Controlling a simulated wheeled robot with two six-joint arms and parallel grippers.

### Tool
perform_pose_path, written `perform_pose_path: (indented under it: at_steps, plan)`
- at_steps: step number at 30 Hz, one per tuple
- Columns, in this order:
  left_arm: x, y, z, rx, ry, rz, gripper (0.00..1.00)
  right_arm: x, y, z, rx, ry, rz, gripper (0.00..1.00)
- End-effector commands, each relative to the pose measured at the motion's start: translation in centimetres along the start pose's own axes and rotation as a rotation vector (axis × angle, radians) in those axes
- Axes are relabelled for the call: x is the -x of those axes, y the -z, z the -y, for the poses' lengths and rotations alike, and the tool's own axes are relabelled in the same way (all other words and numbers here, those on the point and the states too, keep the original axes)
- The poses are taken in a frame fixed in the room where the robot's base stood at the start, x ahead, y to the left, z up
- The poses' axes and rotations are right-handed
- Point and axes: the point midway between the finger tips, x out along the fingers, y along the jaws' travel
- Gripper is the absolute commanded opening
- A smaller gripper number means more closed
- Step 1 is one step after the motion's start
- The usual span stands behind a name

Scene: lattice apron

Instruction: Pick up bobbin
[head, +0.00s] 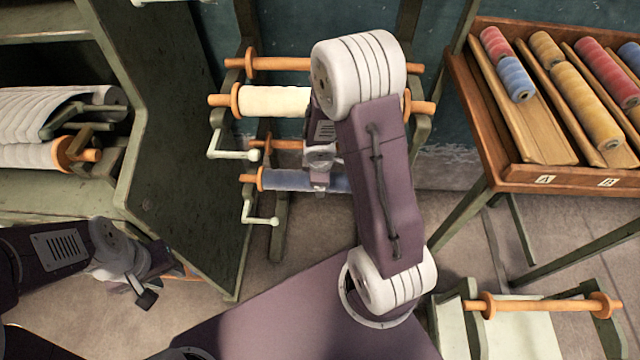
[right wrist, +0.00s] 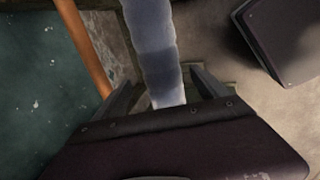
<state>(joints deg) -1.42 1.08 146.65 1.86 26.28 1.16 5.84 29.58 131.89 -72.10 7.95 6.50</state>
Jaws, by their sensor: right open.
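Several bobbins lie in the wooden tray at the upper right of the head view: red (head: 494,42), blue (head: 515,78) and yellow (head: 577,92). My right gripper (right wrist: 162,80) is open, with a blue-grey roll (right wrist: 158,50) between or just beyond its fingers; I cannot tell whether they touch. In the head view the blue roll (head: 285,180) sits on a cranked rack, partly hidden by my right wrist. My left gripper (head: 146,296) hangs at the lower left, away from the bobbins; its jaw opening is unclear.
The wooden tray (head: 530,172) stands on a green-legged table. A cream roll (head: 270,100) sits above the blue one, with crank handles (head: 262,219) projecting below. A green cabinet (head: 175,150) stands left. An empty wooden spindle (head: 545,306) is at the lower right.

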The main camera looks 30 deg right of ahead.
Motion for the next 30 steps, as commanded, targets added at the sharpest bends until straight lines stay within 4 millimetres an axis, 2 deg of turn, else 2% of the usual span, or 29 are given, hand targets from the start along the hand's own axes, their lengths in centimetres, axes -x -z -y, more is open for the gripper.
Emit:
perform_pose_path:
  at_steps: [1, 3, 6, 14, 23, 24, 30]
  plan:
    - [-1.7, -0.2, 0.0, 0.0, 0.0, 0.0, 0.36, -1.9, -0.1, 0.5, -0.001, 0.002, 0.001, 0.83]
    - [-2.8, -0.3, 0.1, 0.0, 0.0, 0.001, 0.36, -3.3, -0.1, 0.7, 0.0, 0.003, 0.001, 0.83]
    - [-3.3, -0.4, 0.1, 0.0, 0.0, 0.001, 0.36, -4.3, -0.1, 0.5, 0.0, 0.002, 0.0, 0.83]
    - [-3.1, -0.3, 0.1, 0.0, 0.0, 0.001, 0.36, -4.3, -0.1, 0.3, -0.001, 0.001, 0.0, 0.83]
    - [-3.1, -0.3, 0.1, 0.0, 0.0, 0.001, 0.36, -4.3, -0.1, 0.4, -0.001, 0.001, 0.0, 0.03]
    - [-3.1, -0.3, 0.1, 0.0, 0.0, 0.001, 0.36, -4.3, -0.1, 0.4, -0.001, 0.001, 0.0, 0.0]
    - [-3.1, -0.3, 0.1, 0.0, 0.0, 0.001, 0.36, -4.3, -0.1, 0.3, -0.001, 0.0, 0.0, 0.0]
